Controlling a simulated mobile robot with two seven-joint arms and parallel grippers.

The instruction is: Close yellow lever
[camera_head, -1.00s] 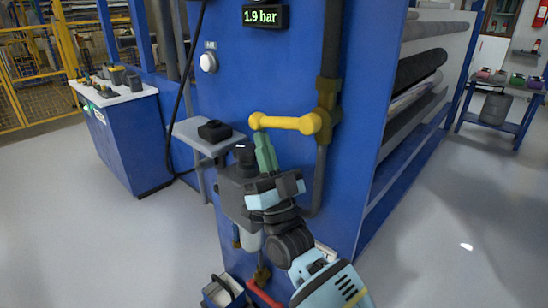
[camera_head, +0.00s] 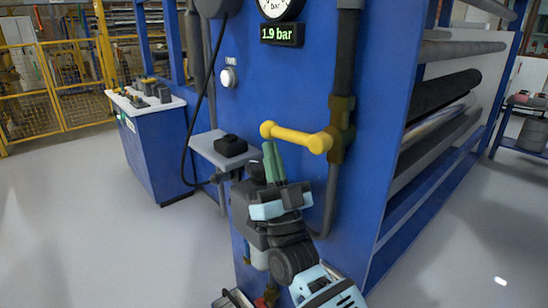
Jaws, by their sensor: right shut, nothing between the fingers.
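The yellow lever (camera_head: 296,136) is on a brass valve (camera_head: 341,130) in a dark vertical pipe on the blue machine panel. It sticks out to the left, roughly level, across the pipe, with a rounded knob at its left end. My right gripper (camera_head: 272,150) has green fingers, closed together and empty. Its fingertips are just below the lever's left part; I cannot tell whether they touch it. My left gripper is not in view.
A display (camera_head: 282,34) reads 1.9 bar under a round gauge (camera_head: 278,8). A grey shelf (camera_head: 218,150) holds a black box (camera_head: 230,145) left of my gripper. Film rollers (camera_head: 440,95) are on the right. Grey floor is free at the left.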

